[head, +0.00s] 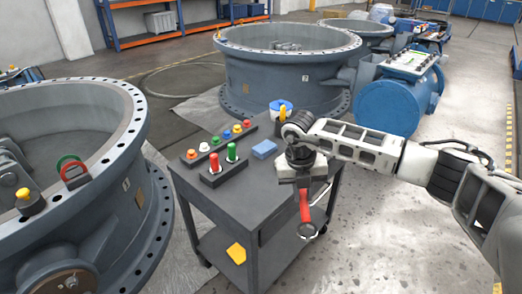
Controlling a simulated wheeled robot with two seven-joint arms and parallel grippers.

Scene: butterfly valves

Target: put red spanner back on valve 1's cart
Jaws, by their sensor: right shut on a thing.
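The red spanner (305,206) hangs down from my right gripper (303,184), which is shut on its upper part. Its dark ring end shows at the bottom. In the picture the spanner lies over the right side of the dark grey cart (212,193); I cannot tell how far it is from the cart. The cart stands between two large valves. The near valve (140,200) is at the left, with a small label too blurred to read surely. My left gripper is not in view.
On the cart top are a rack of coloured knobs (215,142), a block with red and green handles (222,165), a blue block (264,149) and a blue-white container (280,108). A yellow piece (236,253) is lower down. The cart's front top is clear.

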